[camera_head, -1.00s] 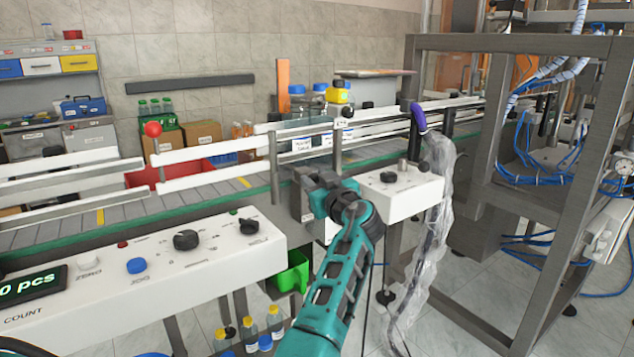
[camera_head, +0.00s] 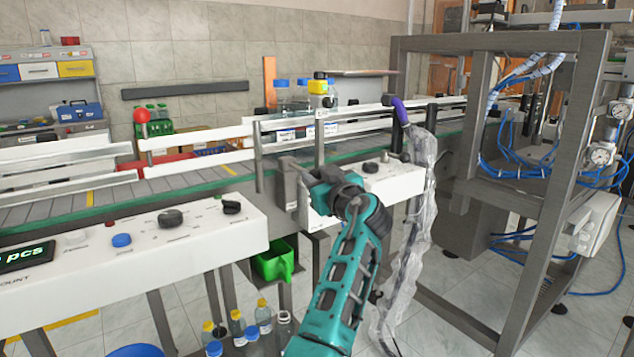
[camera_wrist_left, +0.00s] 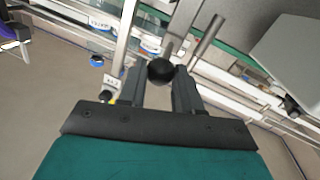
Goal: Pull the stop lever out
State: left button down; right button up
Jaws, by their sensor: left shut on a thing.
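A black ball knob (camera_wrist_left: 161,70) shows between the two fingers of my left gripper in the left wrist view. A short metal rod runs up from behind the knob, so I take it for the stop lever. My left gripper (camera_wrist_left: 160,78) is shut on this knob. In the head view my left gripper (camera_head: 304,172) is at the conveyor's near side, left of a white control box (camera_head: 374,184). The gripper hides the lever there. My right gripper is not in view.
The conveyor's white guide rails (camera_head: 205,150) run behind the gripper, with a labelled upright post (camera_head: 320,135) close by. A counter panel (camera_head: 150,245) stands at left. A plastic-wrapped purple-topped hose (camera_head: 408,220) and a grey machine frame (camera_head: 560,180) stand at right.

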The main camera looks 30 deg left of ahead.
pick_arm(q)
jog(key=shift+d+f, duration=0.2)
jog(key=c, duration=1.1)
grip_release()
jog(key=shift+o, duration=0.6)
jog(key=shift+s+d+r, duration=0.1)
jog(key=shift+r, duration=0.05)
jog(key=shift+o, duration=1)
jog(key=v, duration=1.2)
jog(key=shift+s+d, duration=0.25)
jog(key=shift+d, duration=0.05)
